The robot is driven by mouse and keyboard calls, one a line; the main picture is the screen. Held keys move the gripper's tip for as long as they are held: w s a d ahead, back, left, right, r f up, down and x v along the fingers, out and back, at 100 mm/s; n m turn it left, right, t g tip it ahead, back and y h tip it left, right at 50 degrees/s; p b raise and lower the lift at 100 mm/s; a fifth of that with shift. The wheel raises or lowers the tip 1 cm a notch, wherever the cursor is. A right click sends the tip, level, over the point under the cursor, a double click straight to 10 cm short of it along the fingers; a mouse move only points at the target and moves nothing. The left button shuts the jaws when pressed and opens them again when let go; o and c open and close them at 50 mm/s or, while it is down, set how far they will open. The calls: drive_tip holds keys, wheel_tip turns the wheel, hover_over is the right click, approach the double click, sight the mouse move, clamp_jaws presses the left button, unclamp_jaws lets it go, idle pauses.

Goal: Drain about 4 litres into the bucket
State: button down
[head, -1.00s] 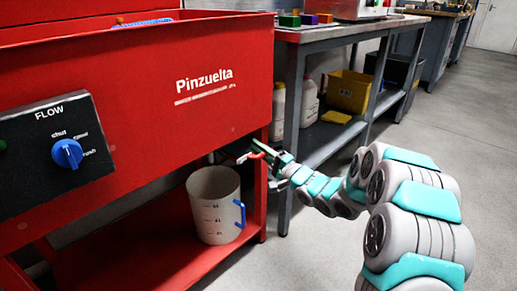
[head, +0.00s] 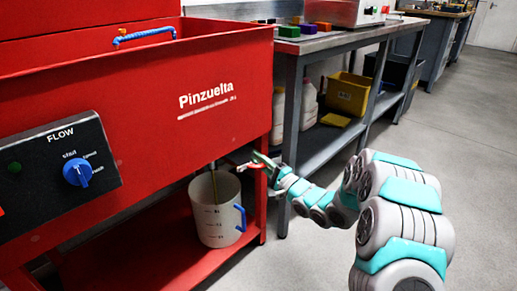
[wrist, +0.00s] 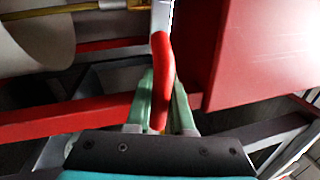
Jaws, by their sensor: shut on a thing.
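The bucket (head: 216,230), pale with level marks and a blue handle, stands upright on the red lower shelf under the tank (head: 150,120). A thin brownish stream (head: 214,184) falls from under the tank into it. The liquid level inside cannot be made out. My gripper (head: 257,164) is shut on the red valve lever (wrist: 161,80) beside the tank's right leg, above and right of the bucket. In the wrist view the lever stands between my green fingers (wrist: 160,103), and part of the bucket (wrist: 35,38) shows at upper left.
A panel marked FLOW (head: 60,165) with a blue knob (head: 77,172) is on the tank's front. A grey workbench (head: 330,40) with bottles and a yellow bin (head: 350,92) stands at the right. The floor at right is clear.

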drive_tip(key=shift+s+a+f+m+t+h+p, duration=0.25)
drive_tip(key=shift+f+m+p, duration=0.5)
drive_tip(key=shift+m+p, duration=0.55)
drive_tip(key=shift+s+a+f+m+t+h+p, duration=0.1)
drive_tip(key=shift+s+f+m+h+p, duration=0.2)
drive_tip(key=shift+f+m+p, duration=0.65)
drive_tip(key=shift+s+a+f+m+t+h+p, duration=0.15)
drive_tip(key=shift+f+m+h+p, duration=0.3)
drive_tip(key=shift+m+p, duration=1.1)
drive_tip(key=shift+f+m, duration=0.1)
drive_tip(key=shift+m, duration=0.2)
drive_tip(key=c, duration=0.8)
unclamp_jaws()
drive_tip(key=shift+a, duration=0.1)
drive_tip(key=shift+b+v, duration=0.7)
drive_tip(key=shift+v, duration=3.2)
